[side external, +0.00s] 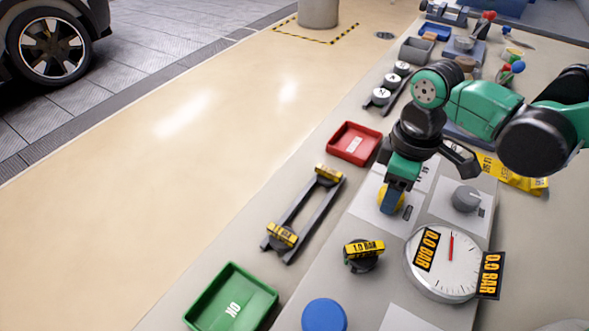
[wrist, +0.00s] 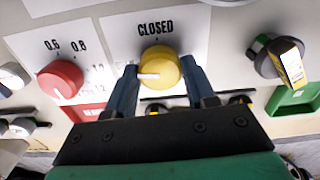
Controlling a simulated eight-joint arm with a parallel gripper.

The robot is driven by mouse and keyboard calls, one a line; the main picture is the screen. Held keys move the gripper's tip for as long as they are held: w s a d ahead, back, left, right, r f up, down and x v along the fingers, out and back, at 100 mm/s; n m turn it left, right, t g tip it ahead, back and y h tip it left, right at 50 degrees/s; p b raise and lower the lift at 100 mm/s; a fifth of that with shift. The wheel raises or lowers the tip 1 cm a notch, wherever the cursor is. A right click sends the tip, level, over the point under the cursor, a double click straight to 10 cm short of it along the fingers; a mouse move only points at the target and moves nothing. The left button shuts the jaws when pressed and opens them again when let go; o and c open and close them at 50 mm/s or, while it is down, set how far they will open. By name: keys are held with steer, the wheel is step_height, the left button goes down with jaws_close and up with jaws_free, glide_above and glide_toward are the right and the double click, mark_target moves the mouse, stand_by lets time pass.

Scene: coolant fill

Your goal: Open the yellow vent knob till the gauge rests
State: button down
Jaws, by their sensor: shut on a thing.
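The yellow vent knob (wrist: 162,62) sits between my gripper's two dark blue fingers in the wrist view. My gripper (wrist: 158,76) is shut on it. The knob's white mark points left, away from the word CLOSED (wrist: 156,28) printed above it. In the side view the yellow knob (side external: 400,201) shows only partly behind my gripper (side external: 389,205). The round white gauge (side external: 430,281) stands to the right of my gripper. Its red needle points nearly straight up, and its two black-and-yellow tags read 0.0 BAR.
A black knob (side external: 363,264) with a 1.0 BAR tag and a grey knob (side external: 466,198) stand near the gauge. A red knob (wrist: 60,80) is left of the yellow one in the wrist view. A red tray (side external: 353,143) and a green OK tray (side external: 230,298) lie leftward.

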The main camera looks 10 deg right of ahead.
steer(key=shift+c, duration=1.4)
jaws_free()
steer(key=shift+r, duration=2.85)
steer(key=d+r+m+t, duration=0.1)
steer(key=d+m+t, duration=0.1)
steer(key=d+m, duration=0.1)
steer(key=s+d+m+t, duration=0.1)
steer(key=d+m+t, duration=0.1)
steer(key=d, duration=0.3)
steer(key=s+d+r+m+t, duration=0.1)
steer(key=d+m+t, duration=0.1)
steer(key=d+m, duration=0.1)
steer(key=shift+s+d+r+m, duration=0.1)
steer(key=shift+d+r+m, duration=0.3)
steer(key=shift+d, duration=0.3)
steer(key=shift+s+d+f+m+t, duration=0.1)
steer(key=shift+s+d+m+t, duration=0.05)
steer(key=shift+d+m+t, duration=0.35)
